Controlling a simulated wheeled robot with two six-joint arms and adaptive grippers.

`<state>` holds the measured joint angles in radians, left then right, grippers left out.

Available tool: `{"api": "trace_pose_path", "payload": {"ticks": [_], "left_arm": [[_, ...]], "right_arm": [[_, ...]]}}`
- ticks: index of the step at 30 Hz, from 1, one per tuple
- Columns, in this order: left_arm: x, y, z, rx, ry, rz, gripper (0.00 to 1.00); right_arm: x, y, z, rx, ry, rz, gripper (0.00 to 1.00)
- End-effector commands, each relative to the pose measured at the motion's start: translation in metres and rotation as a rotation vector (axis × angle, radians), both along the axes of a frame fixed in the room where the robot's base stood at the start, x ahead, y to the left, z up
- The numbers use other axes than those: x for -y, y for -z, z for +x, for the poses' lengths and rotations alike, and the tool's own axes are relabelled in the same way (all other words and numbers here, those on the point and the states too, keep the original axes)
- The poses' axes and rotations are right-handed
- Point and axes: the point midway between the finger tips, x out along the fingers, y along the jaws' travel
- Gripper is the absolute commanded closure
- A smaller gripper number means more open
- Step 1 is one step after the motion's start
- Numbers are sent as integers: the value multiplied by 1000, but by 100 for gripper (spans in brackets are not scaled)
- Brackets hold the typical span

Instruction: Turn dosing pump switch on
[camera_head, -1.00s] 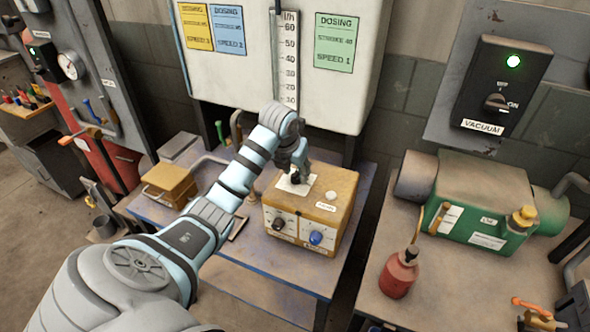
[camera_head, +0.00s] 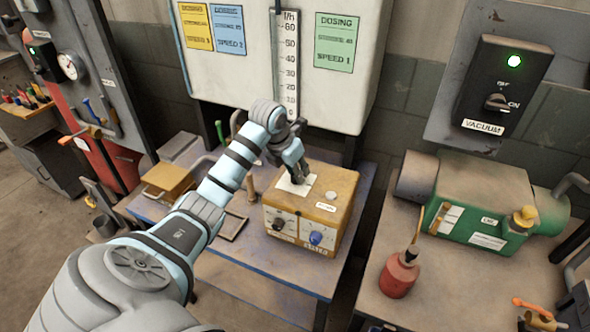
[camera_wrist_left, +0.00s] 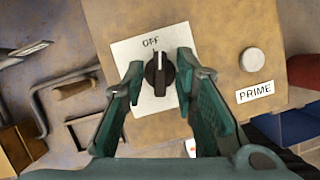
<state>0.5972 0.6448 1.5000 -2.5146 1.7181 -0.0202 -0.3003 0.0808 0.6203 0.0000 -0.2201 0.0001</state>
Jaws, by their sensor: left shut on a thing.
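The dosing pump is a yellow-brown box (camera_head: 335,190) on the blue table. On its top is a white plate (camera_head: 290,186) with a black rotary switch, best seen in the left wrist view (camera_wrist_left: 160,77). The switch's white line points up toward the printed word OFF. My left gripper (camera_head: 299,181) reaches down over the plate. In the left wrist view its two fingers (camera_wrist_left: 158,72) stand on either side of the switch knob, shut on it. The fingers partly cover the plate's edges. My right gripper is not in view.
A grey button (camera_wrist_left: 252,60) and a PRIME label (camera_wrist_left: 255,92) are beside the switch plate. Two knobs, dark (camera_head: 279,223) and blue (camera_head: 316,238), are on the box front. A red bottle (camera_head: 399,274) and green vacuum pump (camera_head: 470,200) stand on the right table.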

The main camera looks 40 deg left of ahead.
Motion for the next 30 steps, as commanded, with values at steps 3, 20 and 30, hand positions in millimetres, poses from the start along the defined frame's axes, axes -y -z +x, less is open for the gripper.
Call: {"api": "trace_pose_path", "payload": {"ticks": [3,20,30], "left_arm": [[-2,0,0,0,103,0,100],[-4,0,2,1,634,-3,100],[-4,1,3,3,954,-3,100]], "right_arm": [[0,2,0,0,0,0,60],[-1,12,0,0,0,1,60],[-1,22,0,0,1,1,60]]}}
